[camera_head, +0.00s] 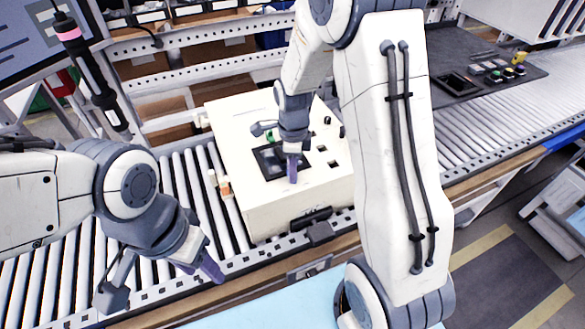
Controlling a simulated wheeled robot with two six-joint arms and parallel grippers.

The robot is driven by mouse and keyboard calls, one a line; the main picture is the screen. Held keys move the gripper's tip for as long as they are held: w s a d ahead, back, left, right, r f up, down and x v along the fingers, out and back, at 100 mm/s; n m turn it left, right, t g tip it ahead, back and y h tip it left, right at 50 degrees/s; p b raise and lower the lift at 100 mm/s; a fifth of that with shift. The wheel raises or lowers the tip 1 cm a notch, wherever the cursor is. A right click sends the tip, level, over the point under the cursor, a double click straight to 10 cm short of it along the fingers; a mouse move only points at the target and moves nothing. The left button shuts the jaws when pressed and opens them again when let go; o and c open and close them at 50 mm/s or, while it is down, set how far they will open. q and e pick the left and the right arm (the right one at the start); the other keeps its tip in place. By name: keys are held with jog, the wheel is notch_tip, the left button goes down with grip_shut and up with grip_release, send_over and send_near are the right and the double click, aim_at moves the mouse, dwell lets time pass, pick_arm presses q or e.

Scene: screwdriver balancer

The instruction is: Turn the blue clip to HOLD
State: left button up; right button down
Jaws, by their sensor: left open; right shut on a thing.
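A large cream box (300,205) stands on the roller conveyor, with a dark square recess (270,160) and small square holes in its top. My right gripper (292,172) points down over this top, at the right side of the recess. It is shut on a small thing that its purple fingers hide. I cannot make out a blue clip or a HOLD mark; the wrist and fingers cover part of the top. My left gripper (197,270) is open and empty at the conveyor's front edge, left of the box and apart from it.
A black and pink screwdriver (90,75) hangs at the upper left. A small orange and white item (224,186) is by the box's left side. A dark panel with buttons (495,72) lies at the upper right.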

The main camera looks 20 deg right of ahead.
jog(key=c, duration=0.7)
grip_release()
jog(key=shift+r, duration=0.1)
notch_tip(320, 180, up, 10)
jog(key=shift+r+b, duration=0.15)
jog(key=shift+b, duration=0.5)
